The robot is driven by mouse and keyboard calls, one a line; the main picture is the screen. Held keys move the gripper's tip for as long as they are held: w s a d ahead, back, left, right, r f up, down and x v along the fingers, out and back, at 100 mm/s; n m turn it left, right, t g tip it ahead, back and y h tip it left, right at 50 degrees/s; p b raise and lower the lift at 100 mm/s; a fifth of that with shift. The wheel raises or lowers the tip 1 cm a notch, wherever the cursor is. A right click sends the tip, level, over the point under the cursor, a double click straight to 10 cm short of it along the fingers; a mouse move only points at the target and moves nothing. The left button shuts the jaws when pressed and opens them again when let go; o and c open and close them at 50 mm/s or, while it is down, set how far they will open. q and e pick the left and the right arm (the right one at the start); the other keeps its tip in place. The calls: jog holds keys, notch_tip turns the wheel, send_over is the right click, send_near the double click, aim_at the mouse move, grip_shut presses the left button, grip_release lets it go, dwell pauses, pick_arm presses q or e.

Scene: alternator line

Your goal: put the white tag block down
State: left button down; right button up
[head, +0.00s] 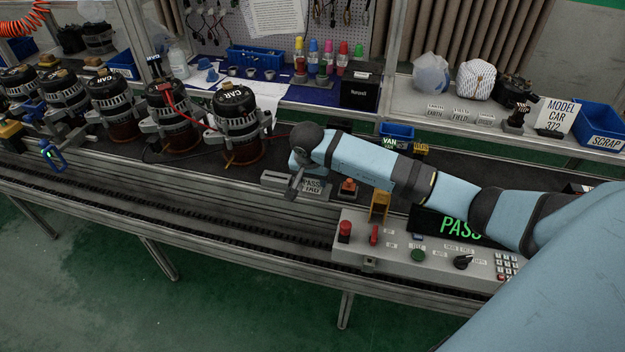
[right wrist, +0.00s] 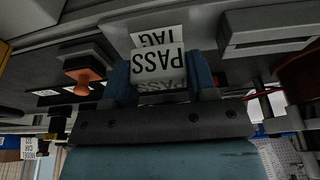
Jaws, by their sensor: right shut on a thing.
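My right gripper (head: 295,182) reaches down over the bench beside the "PASS TAG" plate (head: 313,187). In the right wrist view the gripper (right wrist: 160,80) is shut on the white tag block (right wrist: 158,62), whose face reads "PASS" upside down in that picture. The "PASS TAG" plate (right wrist: 157,38) shows just beyond the block. I cannot tell whether the block touches a surface. In the head view the block is hidden or too small to make out. My left gripper is in neither view.
An orange-topped stamp (head: 348,187) stands right of the plate. A control panel (head: 400,245) with a red button lies in front, near a green "PASS" display (head: 460,227). Several alternators (head: 237,125) stand on the left. A grey fixture (right wrist: 265,32) lies beside the gripper.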

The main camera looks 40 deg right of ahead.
jog(key=shift+f, duration=0.65)
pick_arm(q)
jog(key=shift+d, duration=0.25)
pick_arm(e)
jog(key=shift+f, duration=0.15)
jog(key=o, duration=0.9)
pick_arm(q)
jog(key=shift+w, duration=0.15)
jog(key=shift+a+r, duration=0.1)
